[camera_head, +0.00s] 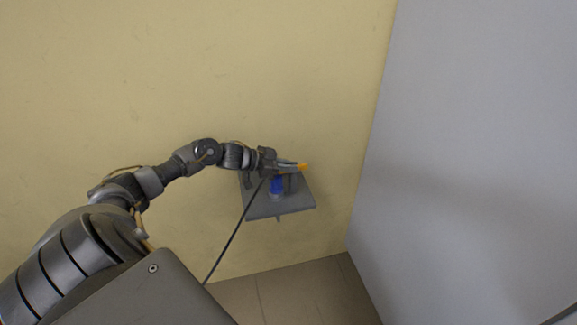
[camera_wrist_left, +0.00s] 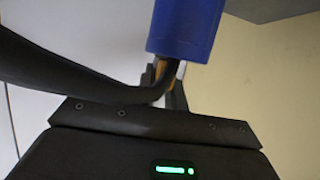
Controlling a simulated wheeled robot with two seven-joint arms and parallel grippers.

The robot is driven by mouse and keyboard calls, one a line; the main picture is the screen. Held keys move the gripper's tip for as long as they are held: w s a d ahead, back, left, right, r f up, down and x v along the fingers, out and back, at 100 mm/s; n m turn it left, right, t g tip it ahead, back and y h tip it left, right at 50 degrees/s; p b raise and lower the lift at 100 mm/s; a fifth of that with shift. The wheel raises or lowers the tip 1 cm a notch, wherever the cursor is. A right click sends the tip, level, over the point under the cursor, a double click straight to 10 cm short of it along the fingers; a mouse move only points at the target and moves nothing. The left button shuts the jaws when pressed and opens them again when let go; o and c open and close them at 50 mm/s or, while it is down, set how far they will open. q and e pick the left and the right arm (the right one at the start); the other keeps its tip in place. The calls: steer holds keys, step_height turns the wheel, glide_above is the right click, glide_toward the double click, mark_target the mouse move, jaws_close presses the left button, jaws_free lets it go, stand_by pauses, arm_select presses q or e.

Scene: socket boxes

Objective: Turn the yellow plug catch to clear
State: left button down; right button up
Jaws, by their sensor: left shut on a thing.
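The yellow plug catch (camera_head: 304,167) shows as a small yellow piece at the tip of my left gripper (camera_head: 291,166) in the head view. My left gripper is shut on it. A blue plug (camera_head: 277,185) is just below the gripper, at the grey socket box (camera_head: 262,208) on the wall. In the left wrist view the blue plug (camera_wrist_left: 184,28) fills the top middle and hides most of the fingertips. A small yellowish bit shows beneath it. The catch's exact angle cannot be told. My right gripper is out of view.
A dark cable (camera_head: 229,240) runs from near the box down to the lower left. A yellow wall (camera_head: 270,70) is behind the box. A large grey panel (camera_head: 470,150) stands at the right. Tiled floor (camera_head: 300,290) shows below.

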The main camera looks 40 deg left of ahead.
arm_select(q)
steer(key=n+y+p, duration=0.2)
steer(key=p, duration=0.1)
steer(key=n+t+y+p, duration=0.1)
steer(key=n+y+p, duration=0.1)
steer(key=p, duration=0.2)
steer(key=d+n+t+y+p, duration=0.1)
steer(key=n+y+p, duration=0.1)
steer(key=y+p, duration=0.1)
steer(key=shift+s+r+p, duration=0.15)
steer(key=shift+r+p, duration=0.1)
steer(key=shift+p, duration=0.05)
steer(key=shift+w+d+f+n+g+y+p, duration=0.15)
steer(key=shift+n+g+y+p, duration=0.55)
steer(key=shift+n+y, duration=1.25)
steer(key=shift+w+d+n+g+y+p, duration=0.15)
steer(key=shift+n+g+y+p, duration=0.3)
steer(key=shift+n+g+y, duration=1.05)
steer(key=shift+w+d+f+n+g+y+p, duration=0.1)
steer(key=shift+d+n+g+y+p, duration=0.3)
steer(key=shift+n+y, duration=1.9)
steer(key=shift+a+r+n, duration=0.15)
steer(key=shift+a+n, duration=0.05)
steer(key=shift+n, duration=0.05)
steer(key=c, duration=1.5)
jaws_free()
steer(key=shift+o, duration=0.2)
steer(key=v, duration=0.7)
steer(key=shift+d+b, duration=0.25)
steer(key=shift+b, duration=0.1)
